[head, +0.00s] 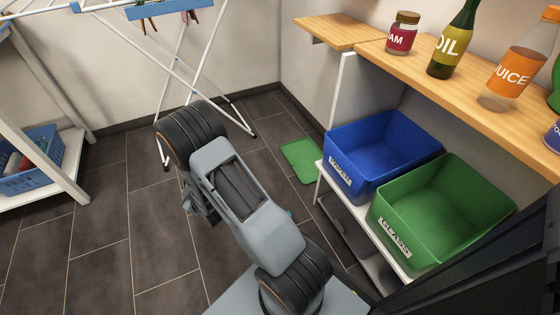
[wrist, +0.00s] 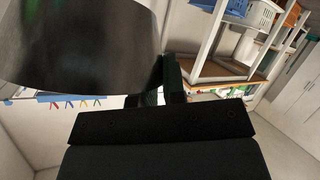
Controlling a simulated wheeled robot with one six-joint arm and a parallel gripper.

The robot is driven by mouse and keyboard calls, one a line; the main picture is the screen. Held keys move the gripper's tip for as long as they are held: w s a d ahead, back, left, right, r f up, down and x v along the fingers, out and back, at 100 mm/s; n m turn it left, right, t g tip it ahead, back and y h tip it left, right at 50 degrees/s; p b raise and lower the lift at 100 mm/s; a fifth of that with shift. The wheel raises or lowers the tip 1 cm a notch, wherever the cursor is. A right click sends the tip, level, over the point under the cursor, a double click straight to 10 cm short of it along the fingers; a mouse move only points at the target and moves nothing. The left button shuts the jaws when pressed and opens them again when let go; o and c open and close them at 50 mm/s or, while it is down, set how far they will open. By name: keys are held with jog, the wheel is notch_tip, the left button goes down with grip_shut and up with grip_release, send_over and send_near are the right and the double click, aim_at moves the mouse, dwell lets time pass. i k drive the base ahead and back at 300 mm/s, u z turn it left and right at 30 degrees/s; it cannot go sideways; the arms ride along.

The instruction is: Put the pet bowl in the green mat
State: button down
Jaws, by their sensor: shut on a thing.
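The green mat (head: 300,160) lies flat on the dark tiled floor near the wall, left of the shelf unit in the head view; its visible part is bare. A large dark grey, smooth, curved thing, which looks like the pet bowl (wrist: 80,40), fills the upper left of the wrist view. My gripper (wrist: 168,82) is shut on its edge. In the head view my arm hides the gripper, and the bowl cannot be made out there. The wrist view does not show the mat.
A shelf unit right of the mat holds a blue bin (head: 385,150) and a green bin (head: 440,205). Bottles and a jar (head: 402,35) stand on the wooden counter above. A drying rack (head: 205,60) stands at the back. Floor at left is clear.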

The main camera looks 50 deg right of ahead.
aim_at(300, 158)
jog(key=u, duration=0.45)
jog(key=i, duration=2.25)
jog(key=z, duration=3.3)
jog(key=i, duration=1.2)
jog(key=u, duration=0.15)
